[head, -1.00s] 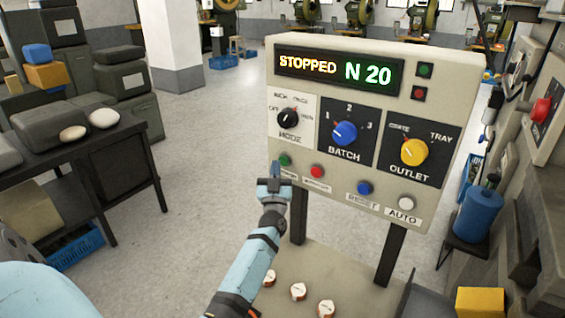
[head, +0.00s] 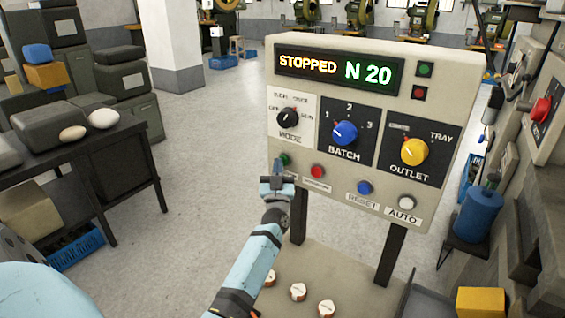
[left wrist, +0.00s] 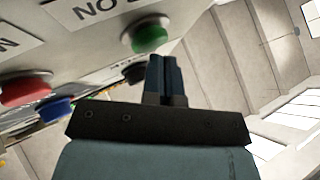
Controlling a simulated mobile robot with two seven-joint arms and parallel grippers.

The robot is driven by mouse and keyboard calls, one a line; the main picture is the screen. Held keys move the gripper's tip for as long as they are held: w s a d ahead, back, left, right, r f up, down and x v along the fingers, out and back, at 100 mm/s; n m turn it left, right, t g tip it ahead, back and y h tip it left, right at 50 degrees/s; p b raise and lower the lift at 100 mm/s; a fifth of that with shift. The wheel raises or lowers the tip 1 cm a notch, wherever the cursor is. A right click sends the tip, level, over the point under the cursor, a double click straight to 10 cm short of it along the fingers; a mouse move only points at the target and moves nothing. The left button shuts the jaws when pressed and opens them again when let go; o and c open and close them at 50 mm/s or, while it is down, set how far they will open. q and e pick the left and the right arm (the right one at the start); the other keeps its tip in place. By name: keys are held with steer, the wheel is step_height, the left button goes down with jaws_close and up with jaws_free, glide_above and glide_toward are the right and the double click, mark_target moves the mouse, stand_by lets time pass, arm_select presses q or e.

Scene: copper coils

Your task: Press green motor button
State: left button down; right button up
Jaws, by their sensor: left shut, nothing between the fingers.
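The green motor button (head: 284,160) is at the left end of the lower row on the beige control panel (head: 440,90). In the left wrist view the green button (left wrist: 148,36) sits just past the fingertips, slightly to their left. My left gripper (head: 278,168) is shut and empty in front of the panel, its tips close to the green button and partly covering it. In the left wrist view its fingers (left wrist: 165,62) are together. Whether they touch the button cannot be told. The display (head: 338,69) reads STOPPED N 20. My right gripper is not in view.
To the right in the row are a red button (head: 317,171), a blue button (head: 364,188) and a white button (head: 407,202). Black, blue and yellow knobs sit above. Copper-coloured coils (head: 298,291) lie on the ledge below. A dark table (head: 100,140) stands at left.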

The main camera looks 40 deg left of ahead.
arm_select(q)
steer(key=shift+w, duration=0.3)
steer(key=shift+s, duration=0.15)
stand_by(0.5)
steer(key=shift+s+d+p, duration=0.1)
steer(key=shift+s+p, duration=0.4)
steer(key=shift+s, duration=0.3)
steer(key=s, duration=0.1)
steer(key=s+p, duration=0.1)
steer(key=s, duration=0.1)
steer(key=s+p, duration=0.1)
steer(key=s, duration=0.1)
steer(key=shift+d, duration=0.25)
stand_by(0.5)
